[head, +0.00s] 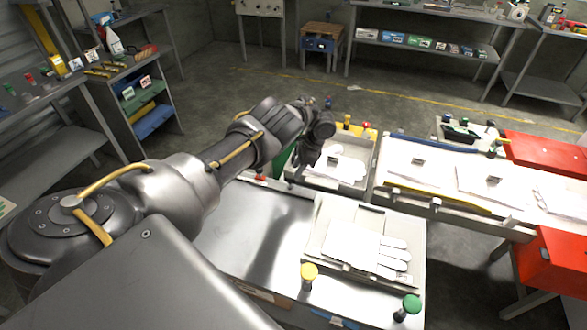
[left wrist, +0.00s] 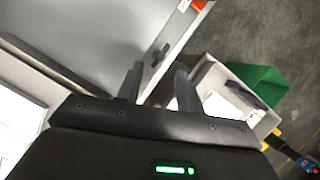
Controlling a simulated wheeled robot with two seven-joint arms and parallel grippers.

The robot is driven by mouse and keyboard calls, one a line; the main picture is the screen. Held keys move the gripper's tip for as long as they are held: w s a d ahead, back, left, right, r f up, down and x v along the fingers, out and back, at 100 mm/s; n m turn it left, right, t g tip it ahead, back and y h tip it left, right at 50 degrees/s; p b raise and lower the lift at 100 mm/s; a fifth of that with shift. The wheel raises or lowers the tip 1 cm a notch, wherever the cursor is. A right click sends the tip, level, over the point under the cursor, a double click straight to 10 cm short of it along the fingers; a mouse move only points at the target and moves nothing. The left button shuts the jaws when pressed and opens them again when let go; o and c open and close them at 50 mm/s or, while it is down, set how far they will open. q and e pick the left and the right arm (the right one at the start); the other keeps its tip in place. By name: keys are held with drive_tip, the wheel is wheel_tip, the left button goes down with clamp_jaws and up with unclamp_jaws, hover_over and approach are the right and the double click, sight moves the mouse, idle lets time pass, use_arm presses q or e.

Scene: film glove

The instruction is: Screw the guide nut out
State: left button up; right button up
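A small dark winged part (left wrist: 156,54), which looks like the guide nut, sits at the edge of the smooth grey metal plate (left wrist: 85,35) in the left wrist view. My left gripper (left wrist: 159,70) has its two dark fingers apart with nothing between them. The winged part lies just beyond the fingertips, apparently apart from them. In the head view my left gripper (head: 307,155) points down at the far end of the grey metal bench (head: 245,220), and the nut is hidden behind my arm. My right gripper is in neither view.
A white glove (head: 360,247) lies on a pale tray in front, near a yellow knob (head: 309,272) and a green knob (head: 410,304). A pale tray (head: 362,182) stands beside my gripper. A green bin (left wrist: 262,88) is beyond it. Red boxes (head: 545,155) stand at right.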

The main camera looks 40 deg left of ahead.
use_arm(q)
drive_tip(key=shift+v, duration=2.6)
